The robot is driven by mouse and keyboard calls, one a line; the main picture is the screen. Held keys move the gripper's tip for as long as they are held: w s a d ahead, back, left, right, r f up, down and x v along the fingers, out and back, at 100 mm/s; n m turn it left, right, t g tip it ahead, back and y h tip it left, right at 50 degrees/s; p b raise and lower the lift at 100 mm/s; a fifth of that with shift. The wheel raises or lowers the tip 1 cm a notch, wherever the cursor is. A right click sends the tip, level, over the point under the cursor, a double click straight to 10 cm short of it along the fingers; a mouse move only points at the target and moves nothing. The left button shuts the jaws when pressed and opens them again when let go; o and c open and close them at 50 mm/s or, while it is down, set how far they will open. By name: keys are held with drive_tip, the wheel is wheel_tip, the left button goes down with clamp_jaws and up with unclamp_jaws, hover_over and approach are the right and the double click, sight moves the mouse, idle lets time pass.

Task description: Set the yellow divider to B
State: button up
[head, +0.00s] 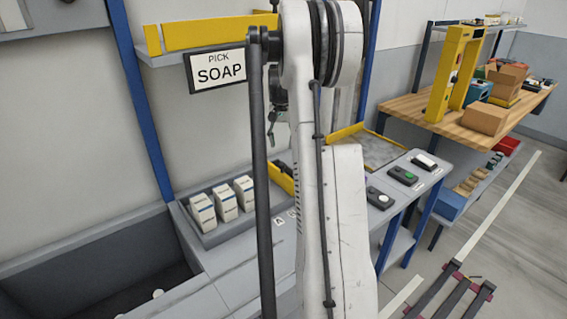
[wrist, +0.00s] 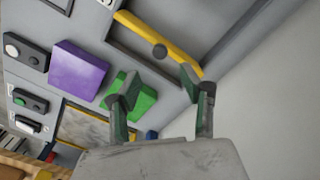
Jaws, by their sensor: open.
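In the head view part of the divider (head: 281,179) shows beside the white soap boxes, the rest hidden behind my arm. My gripper (wrist: 160,78) is open and empty, its fingertips pointing toward the divider and apart from the knob. In the head view my gripper is mostly hidden behind my arm. A label A (head: 280,222) is on the tray's front; the label beside it is partly hidden.
Three white boxes (head: 226,203) stand in the tray's left part. A purple block (wrist: 78,70) and a green block (wrist: 136,100) lie near my gripper in the wrist view. Push-button boxes (head: 403,176) sit to the right. A SOAP sign (head: 219,71) hangs above.

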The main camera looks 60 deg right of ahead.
sight(282, 163)
wheel_tip(282, 163, down, 9)
drive_tip(key=shift+f, duration=0.1)
idle(0.3)
clamp_jaws()
